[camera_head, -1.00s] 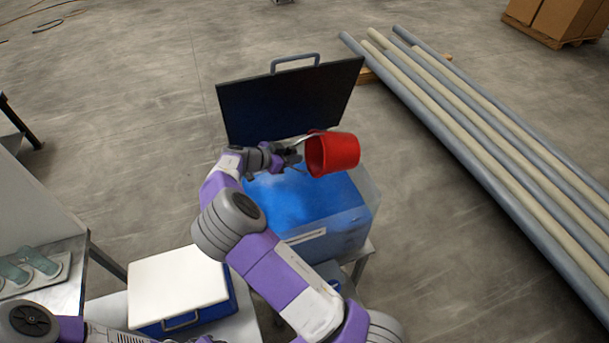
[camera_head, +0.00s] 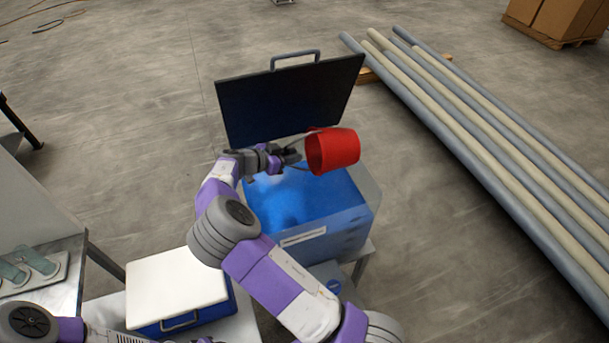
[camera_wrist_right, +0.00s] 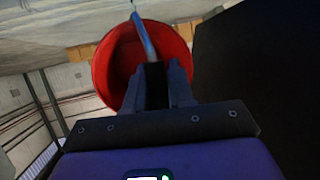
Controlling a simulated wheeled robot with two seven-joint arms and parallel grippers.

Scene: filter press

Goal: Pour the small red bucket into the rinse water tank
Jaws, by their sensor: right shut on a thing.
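The small red bucket (camera_head: 340,150) is tipped on its side above the rinse water tank, its mouth facing left. My right gripper (camera_head: 291,156) is shut on the bucket's handle, just left of the mouth. In the right wrist view the gripper (camera_wrist_right: 154,82) holds the handle, and the inside of the bucket (camera_wrist_right: 118,60) shows with no contents that I can make out. The rinse water tank (camera_head: 345,222) has clear walls and blue water inside. Its dark lid (camera_head: 290,100) stands open at the back. My left gripper is out of view; only part of that arm shows at lower left.
A blue box with a white lid (camera_head: 177,287) stands at the front left of the tank. A grey bench with several green-grey pieces (camera_head: 40,262) is at far left. Long pipes (camera_head: 500,150) lie on the floor to the right. The floor behind the lid is clear.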

